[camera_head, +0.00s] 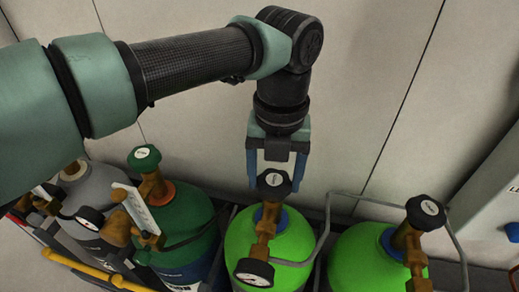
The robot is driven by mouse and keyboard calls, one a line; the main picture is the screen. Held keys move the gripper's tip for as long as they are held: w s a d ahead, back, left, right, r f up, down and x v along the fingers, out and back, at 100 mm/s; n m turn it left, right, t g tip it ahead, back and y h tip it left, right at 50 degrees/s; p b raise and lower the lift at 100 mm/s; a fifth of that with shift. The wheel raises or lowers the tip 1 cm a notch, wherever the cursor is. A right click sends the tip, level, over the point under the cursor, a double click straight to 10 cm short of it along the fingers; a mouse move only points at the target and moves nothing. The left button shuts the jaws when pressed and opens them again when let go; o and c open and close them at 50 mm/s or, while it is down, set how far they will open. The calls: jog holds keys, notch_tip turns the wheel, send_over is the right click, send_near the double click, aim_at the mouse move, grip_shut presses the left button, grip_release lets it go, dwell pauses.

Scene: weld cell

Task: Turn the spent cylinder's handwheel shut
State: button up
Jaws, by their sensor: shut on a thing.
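My gripper (274,182) points down over the bright green cylinder (240,238) in the middle. Its blue fingers are shut on that cylinder's black handwheel (272,188), one on each side. The handwheel sits on a brass valve (267,217), with a round gauge (254,272) in front. The fingertips are small in view, and their exact contact with the rim is hard to see. No marking that reads as spent is legible on this cylinder.
A second bright green cylinder (356,259) with a black handwheel (426,212) stands at right. A dark green cylinder (186,222) with a green handwheel (144,158) and a grey cylinder (88,198) stand at left. A metal rail (326,222) runs between cylinders. The pale wall (385,80) is close behind.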

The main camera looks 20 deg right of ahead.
aim_at(275, 180)
jog(key=m+b, duration=0.2)
jog(key=m, duration=0.2)
jog(key=shift+f+b, duration=0.15)
jog(key=shift+b, duration=0.15)
jog(key=m+b, duration=0.1)
jog(key=m, duration=0.3)
jog(key=shift+b, duration=0.35)
jog(key=m+b, duration=0.1)
jog(key=m, duration=0.8)
jog(key=shift+m, duration=0.3)
jog(key=o, duration=1.3)
jog(key=shift+r, duration=0.2)
notch_tip(275, 180, up, 13)
jog(key=shift+s+f+b, duration=0.1)
jog(key=shift+b, duration=1)
